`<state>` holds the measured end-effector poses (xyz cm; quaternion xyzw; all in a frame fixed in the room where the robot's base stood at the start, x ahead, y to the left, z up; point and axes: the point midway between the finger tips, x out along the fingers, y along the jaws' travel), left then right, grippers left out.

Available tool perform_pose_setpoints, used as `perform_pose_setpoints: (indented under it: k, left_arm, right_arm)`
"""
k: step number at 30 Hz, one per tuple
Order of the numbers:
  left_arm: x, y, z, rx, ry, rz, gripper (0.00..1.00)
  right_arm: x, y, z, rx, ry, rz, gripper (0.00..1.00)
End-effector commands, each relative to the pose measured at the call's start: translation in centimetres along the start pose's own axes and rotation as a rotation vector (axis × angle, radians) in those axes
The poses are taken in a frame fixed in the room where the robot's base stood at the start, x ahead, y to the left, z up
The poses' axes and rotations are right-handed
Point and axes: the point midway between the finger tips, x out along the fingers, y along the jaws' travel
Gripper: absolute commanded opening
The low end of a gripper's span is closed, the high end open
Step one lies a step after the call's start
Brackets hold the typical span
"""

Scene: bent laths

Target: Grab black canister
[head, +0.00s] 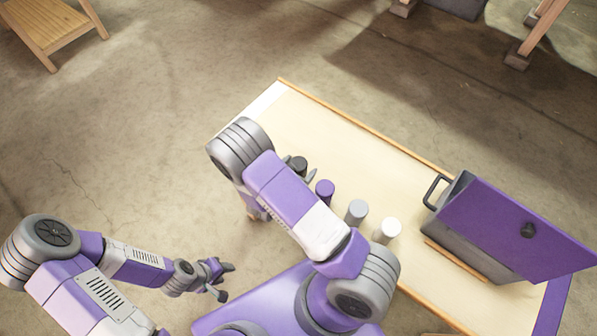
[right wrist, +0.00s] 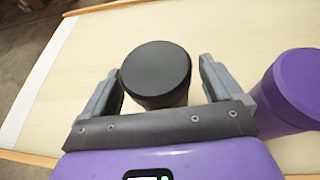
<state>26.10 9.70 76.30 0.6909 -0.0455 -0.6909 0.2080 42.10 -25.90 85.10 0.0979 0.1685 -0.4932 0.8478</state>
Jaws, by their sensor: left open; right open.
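The black canister (head: 299,165) stands upright on the table, at the left end of a row of canisters and partly hidden by my right arm in the head view. In the right wrist view, the black canister (right wrist: 157,72) sits between the two fingers of my right gripper (right wrist: 161,66). The fingers are open on either side of it, with a visible gap at least on the right. In the head view that gripper is mostly hidden behind my arm. My left gripper (head: 225,282) is open and empty, off the table at the lower left.
A purple canister (head: 325,189) stands just right of the black one, close to my right finger; it also shows in the right wrist view (right wrist: 298,85). A grey canister (head: 357,210) and a white canister (head: 387,230) follow. An open case (head: 460,240) with a purple lid stands at right. The table's (head: 350,145) far side is clear.

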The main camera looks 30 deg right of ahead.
Motion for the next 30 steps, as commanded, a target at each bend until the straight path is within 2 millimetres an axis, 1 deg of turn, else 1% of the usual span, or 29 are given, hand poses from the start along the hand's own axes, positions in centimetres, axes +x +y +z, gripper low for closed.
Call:
perform_pose_setpoints:
  k: [2, 3, 8, 15, 23, 26, 30]
  left_arm:
    - [0.0, 0.0, 0.0, 0.000, 0.000, 0.000, 0.43]
    - [0.0, 0.0, 0.0, 0.000, 0.000, 0.000, 0.43]
    - [0.0, 0.0, 0.0, 0.000, 0.000, 0.000, 0.43]
    - [0.0, 0.0, 0.0, 0.000, 0.000, 0.000, 0.43]
    - [-0.1, 0.0, 0.0, 0.000, 0.000, 0.000, 0.43]
    - [-0.3, 0.1, 0.0, 0.000, 0.000, 0.000, 0.43]
    - [-0.8, 0.3, 0.0, 0.000, 0.000, 0.000, 0.43]
  right_arm:
    - [0.0, 0.0, 0.0, 0.000, 0.000, 0.000, 0.93]
    - [0.0, 0.0, 0.0, 0.000, 0.000, 0.000, 0.90]
    - [-0.1, 0.0, 0.0, 0.000, 0.001, 0.000, 0.65]
    - [-0.1, 0.0, 0.0, 0.000, 0.001, 0.000, 0.28]
    - [-0.1, 0.0, 0.2, 0.002, -0.001, 0.000, 0.28]
    - [-0.5, 0.1, 1.2, 0.004, -0.001, 0.000, 0.28]
    - [-1.6, 0.1, 3.7, 0.006, -0.001, 0.002, 0.28]
